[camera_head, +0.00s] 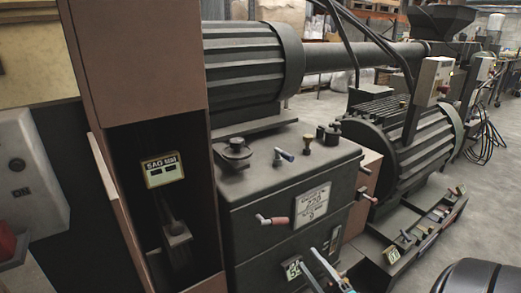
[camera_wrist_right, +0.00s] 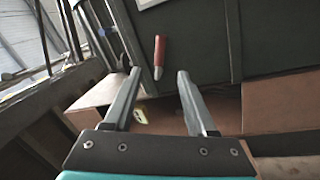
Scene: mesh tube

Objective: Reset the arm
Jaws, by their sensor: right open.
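My right gripper (camera_head: 305,260) shows at the bottom of the head view, in front of the dark machine cabinet. In the right wrist view its two fingers (camera_wrist_right: 158,73) are spread apart with nothing held between them. A red lever handle (camera_wrist_right: 158,57) appears between and beyond the fingertips there; I cannot tell whether it touches them. A red-handled lever (camera_head: 274,220) shows on the cabinet front in the head view, above the gripper. My left gripper is not in view.
The dark cabinet (camera_head: 255,258) carries knobs and a label plate (camera_head: 312,204). A brown column (camera_head: 140,60) with a recess stands left. A ribbed motor (camera_head: 252,65) sits above the cabinet. A grey switch box (camera_head: 28,165) is at far left. Open floor (camera_head: 490,185) lies right.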

